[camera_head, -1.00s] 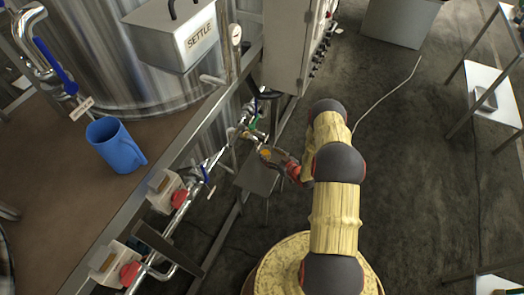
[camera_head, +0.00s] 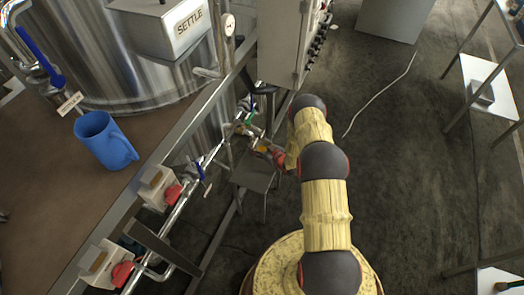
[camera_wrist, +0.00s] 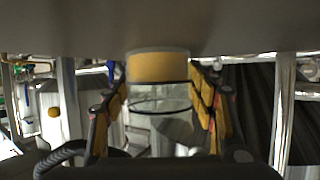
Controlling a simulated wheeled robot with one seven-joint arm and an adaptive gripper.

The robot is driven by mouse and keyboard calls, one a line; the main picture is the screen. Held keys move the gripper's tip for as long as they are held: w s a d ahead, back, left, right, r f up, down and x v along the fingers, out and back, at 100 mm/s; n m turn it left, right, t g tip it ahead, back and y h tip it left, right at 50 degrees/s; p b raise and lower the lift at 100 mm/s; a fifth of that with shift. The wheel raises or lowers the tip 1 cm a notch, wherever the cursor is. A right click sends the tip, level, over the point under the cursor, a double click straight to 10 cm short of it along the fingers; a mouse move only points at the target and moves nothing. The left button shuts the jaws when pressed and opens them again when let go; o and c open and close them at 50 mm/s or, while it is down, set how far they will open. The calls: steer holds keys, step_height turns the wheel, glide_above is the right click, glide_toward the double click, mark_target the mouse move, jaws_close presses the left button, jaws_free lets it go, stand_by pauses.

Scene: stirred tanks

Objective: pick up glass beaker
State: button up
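The glass beaker (camera_wrist: 160,98) is clear with an amber band of contents (camera_wrist: 157,66). In the wrist view it appears between the two yellow-padded fingers of my gripper (camera_wrist: 158,80). The fingers are spread around it, and any contact is too fine to tell. In the head view, my gripper (camera_head: 273,154) is over a small grey stand (camera_head: 254,175), beside the amber spot of the beaker (camera_head: 262,149). The gripper and pipework partly hide the beaker there.
Pipes and valves (camera_head: 205,163) run close left of the stand. A control cabinet (camera_head: 290,45) stands behind it. A blue mug (camera_head: 104,141) is on the brown platform at left, by a steel tank (camera_head: 110,60). The floor to the right is mostly clear.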

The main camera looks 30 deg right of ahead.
steer(key=c, duration=1.2)
steer(key=shift+c, duration=0.2)
steer(key=shift+r+p, duration=0.3)
steer(key=shift+r, duration=0.25)
steer(key=r, duration=0.1)
steer(key=s+r+p, duration=0.1)
steer(key=shift+d+r, duration=0.1)
steer(key=shift+r, duration=0.2)
steer(key=s+d+p, duration=0.1)
steer(key=s, duration=0.4)
steer(key=s+p, duration=0.1)
steer(key=s, duration=0.5)
steer(key=s+d+p, duration=0.1)
steer(key=s+p, duration=0.1)
steer(key=s, duration=0.3)
steer(key=shift+s+d+f, duration=0.1)
steer(key=shift+s+d, duration=0.25)
steer(key=shift+s, duration=0.05)
steer(key=shift+c, duration=0.4)
